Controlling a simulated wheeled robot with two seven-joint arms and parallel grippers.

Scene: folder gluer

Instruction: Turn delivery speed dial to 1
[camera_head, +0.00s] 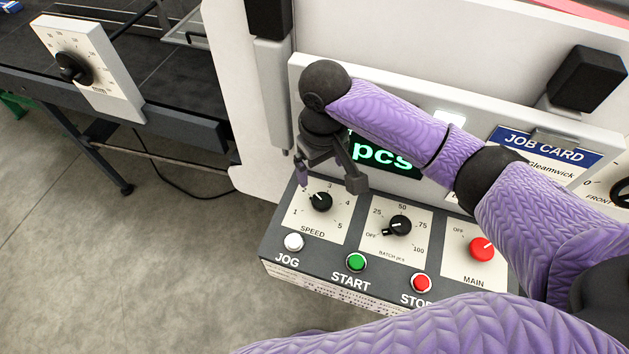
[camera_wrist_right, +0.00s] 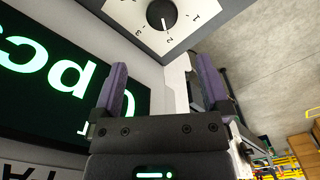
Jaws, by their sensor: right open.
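The SPEED dial (camera_head: 321,202) is a black round knob on a white plate marked 1 to 5, at the left of the control panel. Its white mark points toward 2. It also shows at the top of the right wrist view (camera_wrist_right: 161,14), with the mark toward 2. My right gripper (camera_head: 329,182) is open and empty, just above and behind the dial, its two fingers spread and apart from the knob. In the right wrist view the fingers (camera_wrist_right: 163,66) show nothing between them at the tips. My left gripper is not in view.
A batch dial (camera_head: 399,225), a red MAIN knob (camera_head: 481,249) and JOG (camera_head: 293,242), START (camera_head: 356,262) and STOP (camera_head: 421,283) buttons share the panel. A green-lit display (camera_head: 386,156) stands behind the gripper. Another dial plate (camera_head: 104,78) is far left. Floor lies open at left.

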